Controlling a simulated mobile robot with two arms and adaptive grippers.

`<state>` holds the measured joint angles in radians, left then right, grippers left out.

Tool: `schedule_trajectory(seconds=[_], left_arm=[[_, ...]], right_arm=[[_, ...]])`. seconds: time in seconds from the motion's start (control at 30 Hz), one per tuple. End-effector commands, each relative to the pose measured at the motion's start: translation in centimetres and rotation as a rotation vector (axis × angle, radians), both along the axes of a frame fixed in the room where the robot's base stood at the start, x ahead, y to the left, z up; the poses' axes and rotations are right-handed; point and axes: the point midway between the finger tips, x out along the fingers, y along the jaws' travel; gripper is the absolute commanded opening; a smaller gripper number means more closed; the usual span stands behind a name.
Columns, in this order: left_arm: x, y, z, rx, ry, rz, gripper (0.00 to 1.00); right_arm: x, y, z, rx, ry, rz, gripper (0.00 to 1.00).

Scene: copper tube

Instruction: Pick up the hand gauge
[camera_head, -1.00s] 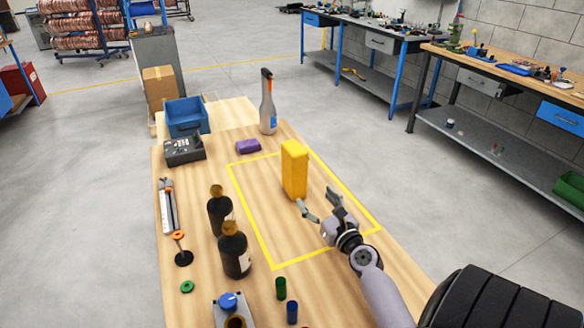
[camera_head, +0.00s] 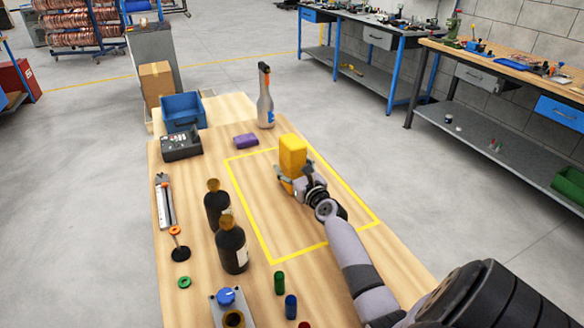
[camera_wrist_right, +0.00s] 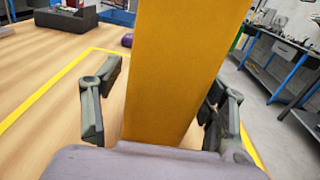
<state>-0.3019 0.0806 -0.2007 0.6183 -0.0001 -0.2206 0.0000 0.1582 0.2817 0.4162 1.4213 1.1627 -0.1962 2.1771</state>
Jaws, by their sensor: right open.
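The tall yellow block, which I take to be the hand gauge (camera_head: 293,155), stands upright inside the yellow-taped rectangle on the wooden table. It also fills the middle of the right wrist view (camera_wrist_right: 182,70). My right gripper (camera_head: 289,187) is at its lower part, with one finger on each side of it. The jaws are open, and in the wrist view a gap shows between the left finger and the block; the right finger is partly hidden behind the block's edge. My left gripper is not in view.
Two dark bottles (camera_head: 231,245) stand left of the taped area (camera_head: 318,228). A spray bottle (camera_head: 265,103), a purple block (camera_head: 246,140) and a blue bin (camera_head: 184,112) are toward the far end. Green (camera_head: 279,283) and blue (camera_head: 291,307) cylinders stand near the front.

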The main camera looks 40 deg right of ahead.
Motion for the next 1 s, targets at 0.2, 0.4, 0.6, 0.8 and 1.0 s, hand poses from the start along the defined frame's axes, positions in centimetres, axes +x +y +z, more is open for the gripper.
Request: schedule_trajectory(seconds=[0.2,0.4,0.6,0.8,1.0], left_arm=[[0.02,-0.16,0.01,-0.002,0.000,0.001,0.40],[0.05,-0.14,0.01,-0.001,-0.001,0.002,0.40],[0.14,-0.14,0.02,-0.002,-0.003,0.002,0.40],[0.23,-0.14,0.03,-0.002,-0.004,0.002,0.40],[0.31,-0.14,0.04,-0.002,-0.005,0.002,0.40]], right_arm=[[0.05,-0.03,0.03,0.000,0.000,0.000,0.67],[0.04,-0.01,0.02,0.000,0.000,0.000,0.53],[0.03,-0.01,0.02,0.000,0.000,0.000,0.40],[0.02,-0.01,0.02,0.000,0.000,0.000,0.27],[0.02,-0.01,0.02,0.001,0.000,0.000,0.13]])
